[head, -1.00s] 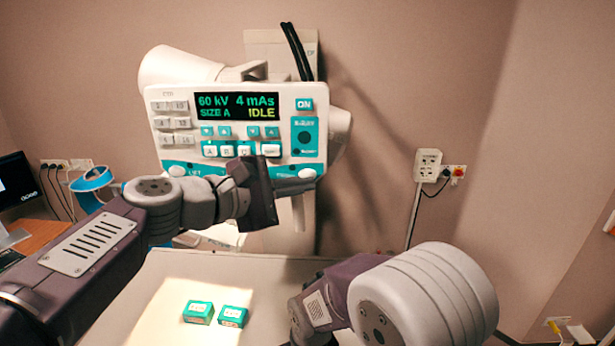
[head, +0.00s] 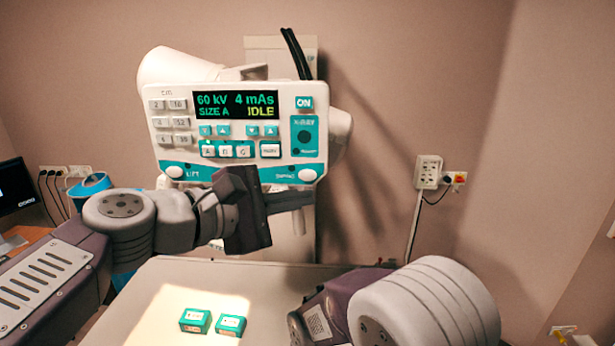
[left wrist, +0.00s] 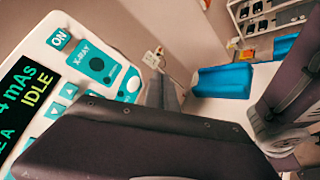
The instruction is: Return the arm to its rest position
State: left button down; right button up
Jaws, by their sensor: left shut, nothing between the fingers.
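My left arm comes in from the left in the head view. Its gripper (head: 298,198) is shut and empty, just below and in front of the lower edge of the white and teal control panel (head: 285,165). The panel's display reads 60 kV, 4 mAs, SIZE A, IDLE. In the left wrist view the panel (left wrist: 85,75) fills the left side, beyond the dark gripper body. My right arm shows at the lower right of the head view, bent; its gripper is out of sight.
Two small green boxes, one (head: 195,320) left of the other (head: 231,325), lie on the pale table (head: 165,275). A wall socket (head: 428,172) is at right. A monitor (head: 14,188) stands at far left. The left wrist view shows a blue block (left wrist: 222,81).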

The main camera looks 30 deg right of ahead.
dwell(0.3)
pick_arm(q)
jog(key=w+a+f+n+t+y+b, duration=0.1)
jog(key=w+a+f+n+y+b, duration=0.15)
jog(key=w+a+f+b, duration=0.6)
jog(key=w+a+f+n+t+y+p, duration=0.1)
jog(key=a+f+t+y, duration=0.15)
jog(key=a+f, duration=0.7)
jog(key=s+a+f+g+y+b, duration=0.1)
jog(key=a+f+y, duration=0.1)
jog(key=f, duration=0.6)
jog(key=a+f+g+y+b, duration=0.1)
jog(key=a+f, duration=0.2)
jog(key=f, duration=0.5)
jog(key=s+a+f+m+g+y+b, duration=0.2)
jog(key=s+a+f+m+g+y, duration=0.2)
jog(key=s+a+f+m, duration=0.8)
jog(key=s+a+f+y, duration=0.2)
jog(key=s+a+f, duration=0.1)
jog(key=f, duration=0.4)
jog(key=shift+s+a+y, duration=0.3)
jog(key=shift+s+y, duration=0.05)
jog(key=shift+y, duration=0.05)
jog(key=shift+m, duration=0.25)
